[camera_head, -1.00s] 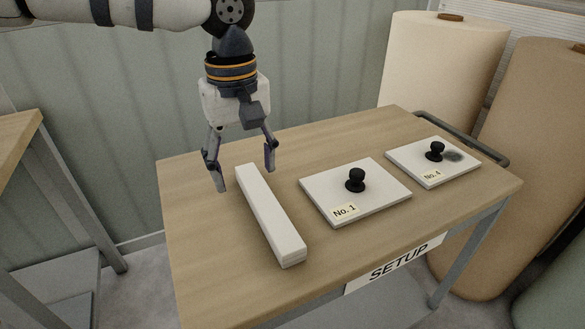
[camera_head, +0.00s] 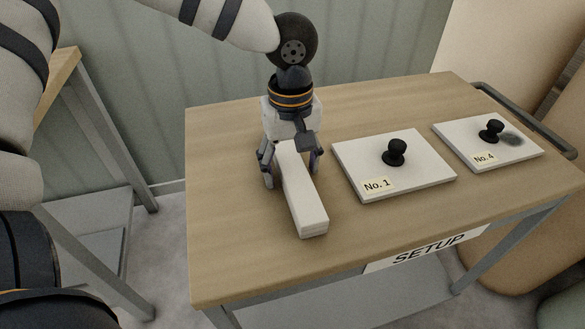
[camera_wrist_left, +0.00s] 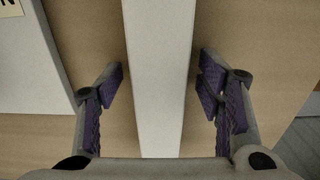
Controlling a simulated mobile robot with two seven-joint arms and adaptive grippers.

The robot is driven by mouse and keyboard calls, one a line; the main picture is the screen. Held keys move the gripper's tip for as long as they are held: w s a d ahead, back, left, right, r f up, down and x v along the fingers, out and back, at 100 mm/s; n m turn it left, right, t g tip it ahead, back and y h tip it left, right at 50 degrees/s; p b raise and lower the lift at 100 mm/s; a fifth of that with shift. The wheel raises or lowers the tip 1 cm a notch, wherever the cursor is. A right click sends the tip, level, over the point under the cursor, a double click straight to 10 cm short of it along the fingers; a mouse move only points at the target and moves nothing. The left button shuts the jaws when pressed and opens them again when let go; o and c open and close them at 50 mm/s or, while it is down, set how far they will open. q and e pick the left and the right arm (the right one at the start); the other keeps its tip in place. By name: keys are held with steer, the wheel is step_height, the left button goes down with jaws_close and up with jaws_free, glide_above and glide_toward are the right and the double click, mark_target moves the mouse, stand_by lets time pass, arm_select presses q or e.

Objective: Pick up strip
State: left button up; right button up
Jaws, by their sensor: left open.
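The strip, a long white bar (camera_head: 303,200), lies on the wooden table and points from the back toward the front edge. My left gripper (camera_head: 291,175) is over its far half, with one finger on each side of it. In the left wrist view the strip (camera_wrist_left: 158,80) runs between the open fingers of the left gripper (camera_wrist_left: 160,88), with a gap on both sides. The strip's far end is hidden under the gripper in the head view. My right gripper is not in view.
The table (camera_head: 240,250) carries a white plate with a black knob marked No. 1 (camera_head: 420,175) right of the strip. Another plate marked No. 4 (camera_head: 515,157) is farther right. A SETUP sign (camera_head: 428,250) is on the front edge. The table's left side is clear.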

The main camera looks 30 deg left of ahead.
arm_select(q)
steer(key=shift+r, duration=0.15)
jaws_close()
